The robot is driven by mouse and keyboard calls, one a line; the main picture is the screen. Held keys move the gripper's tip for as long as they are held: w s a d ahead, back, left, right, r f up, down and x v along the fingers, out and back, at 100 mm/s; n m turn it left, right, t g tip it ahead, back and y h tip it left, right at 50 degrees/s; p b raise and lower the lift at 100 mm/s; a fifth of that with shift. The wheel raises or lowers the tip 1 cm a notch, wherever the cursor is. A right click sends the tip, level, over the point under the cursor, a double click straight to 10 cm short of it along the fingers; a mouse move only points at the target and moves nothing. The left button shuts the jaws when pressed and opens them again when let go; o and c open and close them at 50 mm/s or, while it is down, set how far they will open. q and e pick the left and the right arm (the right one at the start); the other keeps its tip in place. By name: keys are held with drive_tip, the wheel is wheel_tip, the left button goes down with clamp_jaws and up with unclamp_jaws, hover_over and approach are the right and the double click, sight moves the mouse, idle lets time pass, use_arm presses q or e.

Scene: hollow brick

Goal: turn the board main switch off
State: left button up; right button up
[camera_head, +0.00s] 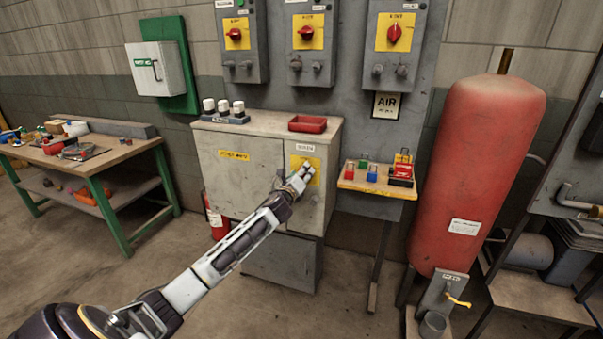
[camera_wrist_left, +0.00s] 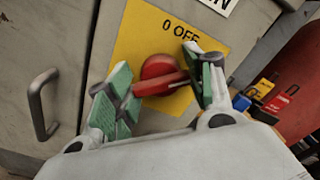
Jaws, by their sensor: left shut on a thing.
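The main switch is a red rotary knob (camera_wrist_left: 160,68) with a bar handle on a yellow plate (camera_wrist_left: 130,48) in the left wrist view. "0 OFF" is printed at the plate's top. The bar lies roughly crosswise, not pointing at that label. My left gripper (camera_wrist_left: 163,92) is shut on the handle, its green-padded fingers at the bar's two ends. In the head view my left gripper (camera_head: 301,176) reaches the yellow plate (camera_head: 313,164) on the grey cabinet (camera_head: 240,180) and hides the knob. My right gripper is not in view.
The cabinet has a curved door handle (camera_wrist_left: 38,105) left of the plate. A red tray (camera_head: 307,124) sits on top. A small table (camera_head: 372,187) with coloured padlocks stands to the right, then a red tank (camera_head: 475,170). Several boxes with red switches (camera_head: 394,33) hang above.

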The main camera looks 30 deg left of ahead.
use_arm(q)
drive_tip(key=n+p, duration=0.1)
drive_tip(key=n, duration=0.2)
drive_tip(key=shift+a, duration=0.1)
drive_tip(key=n+p, duration=0.2)
drive_tip(key=n, duration=0.3)
drive_tip(key=shift+f+n, duration=0.1)
drive_tip(key=shift+n, duration=0.8)
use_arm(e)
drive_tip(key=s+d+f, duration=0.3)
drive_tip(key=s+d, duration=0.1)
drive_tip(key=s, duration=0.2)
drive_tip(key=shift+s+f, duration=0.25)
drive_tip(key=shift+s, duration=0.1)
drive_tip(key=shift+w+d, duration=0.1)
use_arm(q)
drive_tip(key=o, duration=0.7)
drive_tip(key=shift+a, duration=0.1)
drive_tip(key=shift+o, duration=0.2)
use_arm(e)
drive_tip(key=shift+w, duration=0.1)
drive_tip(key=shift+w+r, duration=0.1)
use_arm(q)
drive_tip(key=shift+s+f, duration=0.1)
